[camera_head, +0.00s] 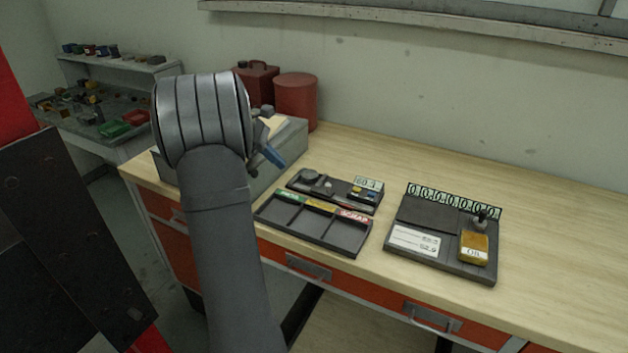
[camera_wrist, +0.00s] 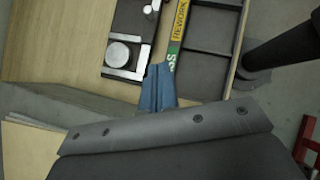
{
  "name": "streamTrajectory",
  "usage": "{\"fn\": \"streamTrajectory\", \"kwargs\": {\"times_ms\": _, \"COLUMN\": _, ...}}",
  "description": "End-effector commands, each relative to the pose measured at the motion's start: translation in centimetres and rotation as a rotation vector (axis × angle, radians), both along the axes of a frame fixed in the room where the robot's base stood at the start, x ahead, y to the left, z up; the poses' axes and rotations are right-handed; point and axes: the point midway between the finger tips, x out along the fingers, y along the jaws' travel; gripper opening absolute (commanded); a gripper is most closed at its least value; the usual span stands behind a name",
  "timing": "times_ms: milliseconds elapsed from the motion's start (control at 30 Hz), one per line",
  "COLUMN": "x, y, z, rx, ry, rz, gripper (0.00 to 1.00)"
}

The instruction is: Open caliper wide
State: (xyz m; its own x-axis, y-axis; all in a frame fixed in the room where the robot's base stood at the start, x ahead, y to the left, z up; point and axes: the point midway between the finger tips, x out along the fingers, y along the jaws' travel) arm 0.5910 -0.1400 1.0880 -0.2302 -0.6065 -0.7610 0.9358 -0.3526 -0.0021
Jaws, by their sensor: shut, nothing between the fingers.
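The caliper (camera_head: 335,190) is a dark bench fixture with a small display reading about 60.4, at the back middle of the bench. A round grey part sits at its left end, beside a pale metal jaw. In the wrist view the caliper (camera_wrist: 130,38) is at the top middle, with the round metal part and bright jaw bars visible; its far end is cut off. My gripper (camera_head: 271,156) has blue fingers and is left of the caliper, apart from it in the head view.
A sorting tray (camera_head: 315,241) with green, yellow and red labels lies in front of the caliper. A grey box (camera_head: 289,138) and red canister (camera_head: 296,100) are behind my arm. The right bench is clear.

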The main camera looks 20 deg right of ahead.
Motion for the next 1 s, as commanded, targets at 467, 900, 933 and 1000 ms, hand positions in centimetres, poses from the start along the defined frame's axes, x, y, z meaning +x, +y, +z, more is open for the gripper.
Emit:
{"fn": "streamTrajectory", "kwargs": {"times_ms": 467, "x": -0.5, "y": -2.2, "z": -3.0, "rx": -0.051, "ry": 0.019, "rz": 0.045, "gripper": 0.00}}
{"fn": "streamTrajectory", "kwargs": {"times_ms": 900, "x": -2.4, "y": -8.2, "z": -6.9, "rx": -0.050, "ry": 0.015, "rz": 0.045, "gripper": 0.00}}
{"fn": "streamTrajectory", "kwargs": {"times_ms": 933, "x": -2.5, "y": -8.5, "z": -6.9, "rx": -0.050, "ry": 0.016, "rz": 0.045, "gripper": 0.00}}
{"fn": "streamTrajectory", "kwargs": {"times_ms": 1000, "x": -2.7, "y": -8.9, "z": -6.9, "rx": -0.049, "ry": 0.016, "rz": 0.045, "gripper": 0.00}}
